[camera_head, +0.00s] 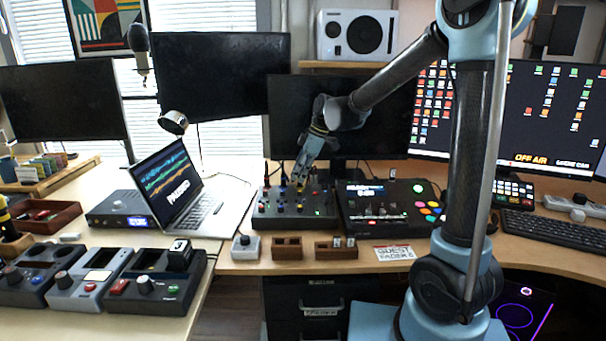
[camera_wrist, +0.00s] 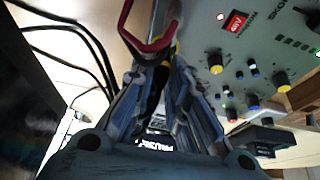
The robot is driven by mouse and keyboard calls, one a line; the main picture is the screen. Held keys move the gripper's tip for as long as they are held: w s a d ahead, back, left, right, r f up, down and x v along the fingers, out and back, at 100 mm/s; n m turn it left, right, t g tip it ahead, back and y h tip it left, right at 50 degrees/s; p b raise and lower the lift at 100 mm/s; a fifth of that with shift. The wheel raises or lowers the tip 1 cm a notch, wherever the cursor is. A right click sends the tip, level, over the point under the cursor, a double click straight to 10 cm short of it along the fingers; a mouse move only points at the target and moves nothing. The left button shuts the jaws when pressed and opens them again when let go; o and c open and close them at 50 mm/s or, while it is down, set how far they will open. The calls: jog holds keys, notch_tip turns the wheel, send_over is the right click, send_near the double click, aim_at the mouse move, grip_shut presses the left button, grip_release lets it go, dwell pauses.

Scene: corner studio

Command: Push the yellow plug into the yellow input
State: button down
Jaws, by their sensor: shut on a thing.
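In the head view my gripper (camera_head: 302,176) reaches down over the back part of the dark mixer (camera_head: 262,218), pointing at its upper edge. In the wrist view my gripper (camera_wrist: 160,75) is shut on a dark plug with yellow parts, the yellow plug (camera_wrist: 155,90), mostly hidden between the fingers. A red and black plug or cable loop (camera_wrist: 150,42) stands just beyond the fingertips. The mixer panel (camera_wrist: 205,22) fills the right of the wrist view, with yellow, blue and white knobs. I cannot tell the yellow input apart, nor whether the plug touches it.
The open laptop (camera_head: 168,187) stands left of the mixer, and a pad controller (camera_head: 387,215) sits close on its right. A monitor (camera_head: 285,110) rises behind. Small brown boxes (camera_head: 287,249) line the front edge. Black cables (camera_wrist: 75,40) run at left in the wrist view.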

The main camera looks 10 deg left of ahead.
jog(key=c, duration=1.5)
grip_release()
jog(key=shift+r, duration=0.1)
jog(key=v, duration=1.1)
jog(key=shift+w+d+r, duration=0.15)
jog(key=shift+r, duration=0.2)
